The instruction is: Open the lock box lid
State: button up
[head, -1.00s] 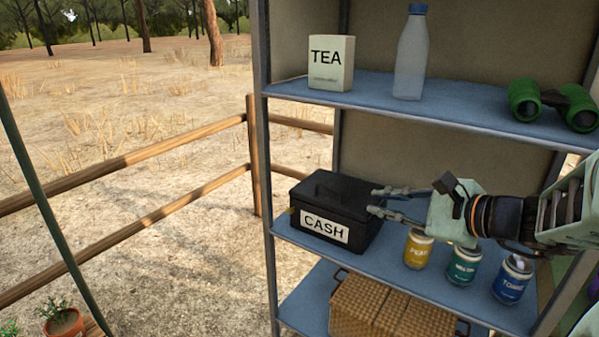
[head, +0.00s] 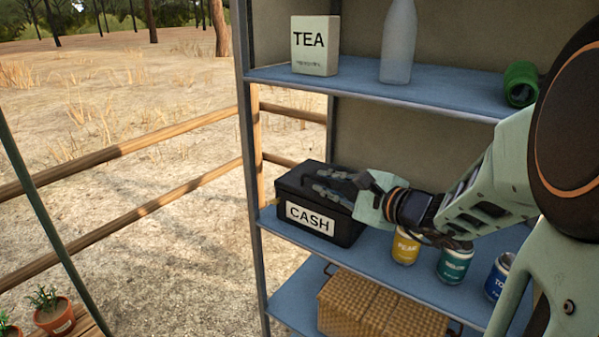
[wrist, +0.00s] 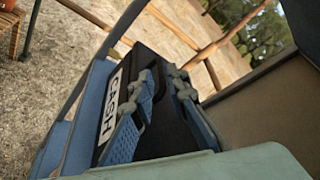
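The lock box (head: 291,193) is black with a white CASH label (head: 310,217) and sits at the left end of the middle shelf. Its lid (head: 300,178) looks shut. My gripper (head: 322,181) is over the right part of the lid, coming from the right, and hides part of the box top. In the wrist view my two fingers (wrist: 160,95) are spread apart with the dark box (wrist: 153,63) beyond and between them. Nothing is held. I cannot tell whether a finger touches the lid.
Several cans stand right of the box, including a yellow can (head: 405,246) and a teal can (head: 454,264), below my arm. The upper shelf (head: 440,93) holds a tea box (head: 315,45), a bottle (head: 398,45) and green binoculars (head: 521,84). A wicker basket (head: 375,308) is below.

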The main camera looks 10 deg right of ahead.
aim_at(314, 178)
jog(key=shift+x, duration=2.15)
jog(key=shift+c, duration=0.4)
grip_shut()
